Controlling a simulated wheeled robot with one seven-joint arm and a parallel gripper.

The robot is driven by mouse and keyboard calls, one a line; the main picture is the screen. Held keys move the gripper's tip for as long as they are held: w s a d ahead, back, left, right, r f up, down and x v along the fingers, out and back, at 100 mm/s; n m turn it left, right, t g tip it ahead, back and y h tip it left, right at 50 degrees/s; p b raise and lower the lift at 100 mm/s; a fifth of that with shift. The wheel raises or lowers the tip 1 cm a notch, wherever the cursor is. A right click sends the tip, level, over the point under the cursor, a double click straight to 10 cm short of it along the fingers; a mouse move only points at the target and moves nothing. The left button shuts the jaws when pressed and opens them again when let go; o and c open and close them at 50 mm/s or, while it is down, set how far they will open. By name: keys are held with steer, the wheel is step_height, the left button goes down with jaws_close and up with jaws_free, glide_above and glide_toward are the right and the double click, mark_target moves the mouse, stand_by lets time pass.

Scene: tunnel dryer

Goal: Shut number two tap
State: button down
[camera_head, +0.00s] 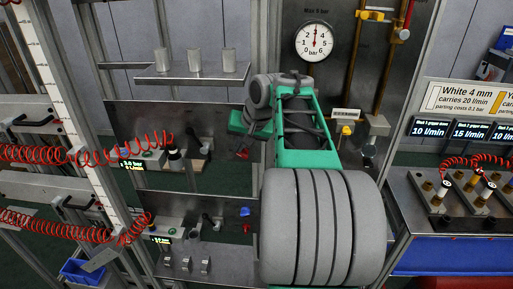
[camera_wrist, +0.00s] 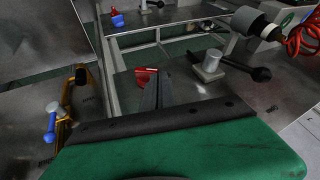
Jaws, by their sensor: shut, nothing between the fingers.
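No number is readable on any tap, so I cannot tell which is number two. In the wrist view, a tap with a blue handle (camera_wrist: 50,122) sits on a brass fitting at the left. A black ball-ended lever (camera_wrist: 245,68) stands beside a pale cylinder at the right. A small red part (camera_wrist: 145,77) lies just beyond my fingers. My gripper (camera_wrist: 159,75) is shut and empty, apart from the blue handle and the lever.
A pressure gauge (camera_head: 314,42) hangs on the back panel, left of brass pipes. A shelf (camera_head: 180,75) with grey cylinders is at upper left. Red coiled hoses (camera_head: 85,155) cross the left side. A bench with fittings (camera_head: 440,200) stands at the right.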

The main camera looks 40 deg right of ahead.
steer(key=shift+w+a+f, duration=0.15)
steer(key=shift+w+a, duration=0.1)
steer(key=shift+a, duration=0.05)
steer(key=shift+w+a+f, duration=0.1)
steer(key=shift+w+a, duration=0.1)
stand_by(0.3)
stand_by(0.4)
steer(key=v, duration=0.7)
steer(key=shift+s+r, duration=0.2)
steer(key=shift+r, duration=0.15)
steer(key=shift+d, duration=0.1)
